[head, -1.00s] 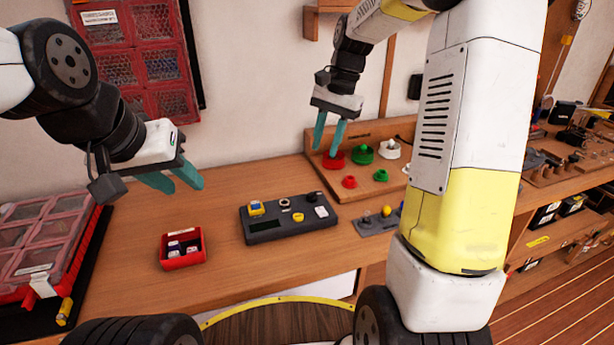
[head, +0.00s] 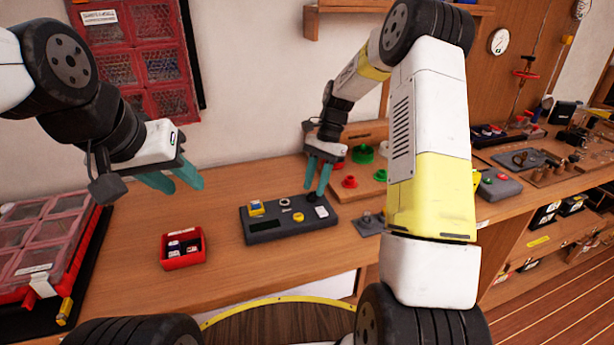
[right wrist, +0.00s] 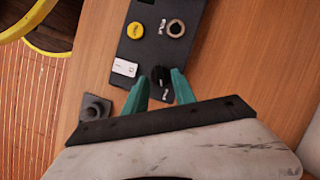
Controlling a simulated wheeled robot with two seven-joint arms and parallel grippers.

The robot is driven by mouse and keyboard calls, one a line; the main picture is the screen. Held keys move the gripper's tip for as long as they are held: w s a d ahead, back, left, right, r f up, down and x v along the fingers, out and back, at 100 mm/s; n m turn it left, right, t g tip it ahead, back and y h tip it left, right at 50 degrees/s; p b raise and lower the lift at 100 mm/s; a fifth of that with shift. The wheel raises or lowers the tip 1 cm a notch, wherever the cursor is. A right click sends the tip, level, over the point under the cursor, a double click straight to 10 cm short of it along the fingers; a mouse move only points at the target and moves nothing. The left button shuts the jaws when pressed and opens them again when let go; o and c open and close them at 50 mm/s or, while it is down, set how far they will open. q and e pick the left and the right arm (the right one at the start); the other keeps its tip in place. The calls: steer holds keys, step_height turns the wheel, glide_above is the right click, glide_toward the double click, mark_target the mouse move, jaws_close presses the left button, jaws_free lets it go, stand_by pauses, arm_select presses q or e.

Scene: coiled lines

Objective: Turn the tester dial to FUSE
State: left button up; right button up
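The tester (head: 262,236) is a dark grey box on the bench in the head view; part of it also shows in the right wrist view (right wrist: 150,52). Its black dial (right wrist: 158,76) is near its right end, with small white marks beside it that I cannot read. My right gripper (head: 314,191) is over the dial, fingers pointing down. In the right wrist view its teal fingers (right wrist: 160,78) are apart, one on each side of the dial; I cannot tell whether they touch it. My left gripper (head: 185,186) is open and empty above the bench at left.
The tester also carries a yellow button (right wrist: 135,30), a round metal socket (right wrist: 176,28) and a white switch (right wrist: 124,68). A red bin (head: 183,261) stands left of it. A board with red and green knobs (head: 350,200) is behind right. Bench between bin and tester is clear.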

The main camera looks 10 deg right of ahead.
steer(key=shift+s+a+f, duration=0.1)
steer(key=shift+a+f, duration=0.05)
steer(key=shift+f, duration=0.3)
jaws_close()
steer(key=n, duration=0.2)
steer(key=n+h, duration=0.1)
steer(key=n+g, duration=0.1)
steer(key=n, duration=0.1)
steer(key=shift+a+n+h, duration=0.25)
steer(key=shift+n+h, duration=0.05)
steer(key=shift+h, duration=0.1)
steer(key=n, duration=0.2)
steer(key=n+h, duration=0.1)
steer(key=n, duration=0.1)
steer(key=n+h, duration=0.1)
steer(key=n, duration=0.1)
steer(key=shift+a+g, duration=0.25)
steer(key=shift+g, duration=0.05)
steer(key=shift+n+h, duration=0.3)
